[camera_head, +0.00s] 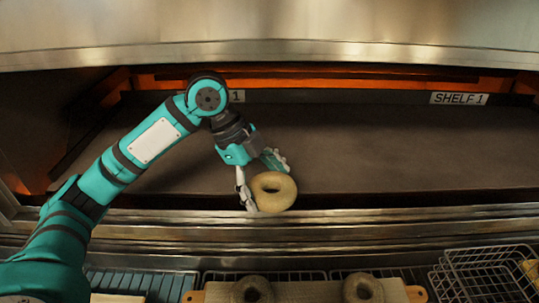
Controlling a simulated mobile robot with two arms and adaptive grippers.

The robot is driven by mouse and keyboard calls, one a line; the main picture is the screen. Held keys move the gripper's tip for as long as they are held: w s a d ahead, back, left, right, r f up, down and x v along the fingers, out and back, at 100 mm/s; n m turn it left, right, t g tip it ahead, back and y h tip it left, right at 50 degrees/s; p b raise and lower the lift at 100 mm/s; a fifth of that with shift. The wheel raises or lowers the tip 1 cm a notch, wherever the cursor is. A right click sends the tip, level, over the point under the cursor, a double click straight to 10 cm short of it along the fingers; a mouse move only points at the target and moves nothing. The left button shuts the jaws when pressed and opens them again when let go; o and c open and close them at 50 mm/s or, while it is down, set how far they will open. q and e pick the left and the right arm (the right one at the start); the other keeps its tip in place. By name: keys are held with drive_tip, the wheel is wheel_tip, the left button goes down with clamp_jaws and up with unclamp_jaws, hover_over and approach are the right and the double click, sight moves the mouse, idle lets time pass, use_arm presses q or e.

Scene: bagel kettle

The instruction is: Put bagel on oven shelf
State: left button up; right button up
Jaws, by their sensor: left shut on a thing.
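A pale golden bagel (285,199) with a round hole is at the front edge of the oven shelf (390,150), a dark flat deck marked with "SHELF 1" labels. My left gripper (259,185) reaches in from the left and is shut on the bagel, with one finger at its left side and the other at its upper edge. I cannot tell whether the bagel touches the shelf or is held just above it. Two more bagels (252,290) (362,288) lie on a board (305,292) below the oven. My right gripper is not in view.
A metal sill (400,222) runs along the front of the oven opening, and a steel hood (270,30) hangs over it. A wire basket (480,275) stands at the lower right with something yellow at its edge. The shelf right of the bagel is clear.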

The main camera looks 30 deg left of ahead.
use_arm(q)
drive_tip(key=p, duration=0.4)
hover_over(255, 174)
drive_tip(key=shift+s+d+f, duration=0.3)
drive_tip(key=shift+f, duration=0.2)
drive_tip(key=shift+w+a+f, duration=0.1)
drive_tip(key=shift+w+a, duration=0.05)
drive_tip(key=shift+w, duration=0.1)
drive_tip(key=shift+a+f, duration=0.1)
drive_tip(key=shift+f, duration=0.1)
wheel_tip(255, 174, down, 3)
drive_tip(key=shift+p, duration=1.05)
drive_tip(key=shift+f, duration=0.15)
drive_tip(key=shift+f, duration=0.1)
drive_tip(key=o, duration=1)
